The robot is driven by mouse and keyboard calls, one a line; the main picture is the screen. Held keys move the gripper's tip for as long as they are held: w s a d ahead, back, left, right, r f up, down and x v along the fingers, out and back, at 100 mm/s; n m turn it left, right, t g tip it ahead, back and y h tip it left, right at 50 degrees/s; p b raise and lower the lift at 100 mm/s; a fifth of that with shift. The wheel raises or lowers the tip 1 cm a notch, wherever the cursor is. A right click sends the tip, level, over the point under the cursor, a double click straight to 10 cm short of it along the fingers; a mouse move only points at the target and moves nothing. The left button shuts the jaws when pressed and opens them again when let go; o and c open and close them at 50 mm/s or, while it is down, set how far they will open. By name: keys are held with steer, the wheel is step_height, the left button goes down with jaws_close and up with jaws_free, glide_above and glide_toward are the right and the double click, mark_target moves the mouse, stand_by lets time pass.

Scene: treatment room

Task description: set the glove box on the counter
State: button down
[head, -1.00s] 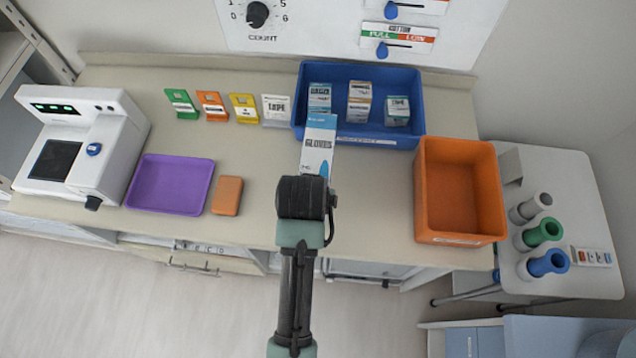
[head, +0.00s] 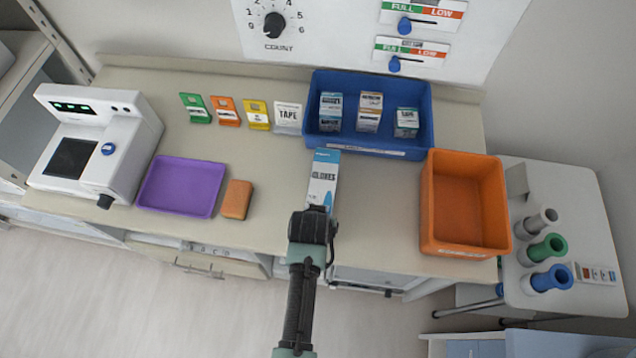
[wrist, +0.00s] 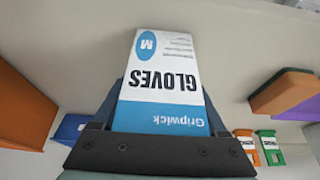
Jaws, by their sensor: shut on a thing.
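The glove box (head: 322,180), white and blue with "GLOVES" on it, is in my gripper (head: 315,212), over the middle of the counter (head: 265,220). In the wrist view the glove box (wrist: 165,75) fills the space between the dark fingers (wrist: 160,125), and its "Gripwick" label and "M" mark show. My gripper is shut on it. In the head view the wrist hides the near end of the box. I cannot tell whether the box touches the counter.
A blue bin (head: 425,135) with several small boxes stands behind the glove box. An orange bin (head: 465,245) is to the right. A brown block (head: 236,199), a purple tray (head: 150,205) and a white machine (head: 130,135) are to the left. Bare counter lies around the glove box.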

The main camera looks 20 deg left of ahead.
jaws_free()
steer(key=shift+f, duration=0.1)
steer(key=shift+r, duration=0.25)
steer(key=v, duration=1.2)
steer(key=shift+f, duration=0.1)
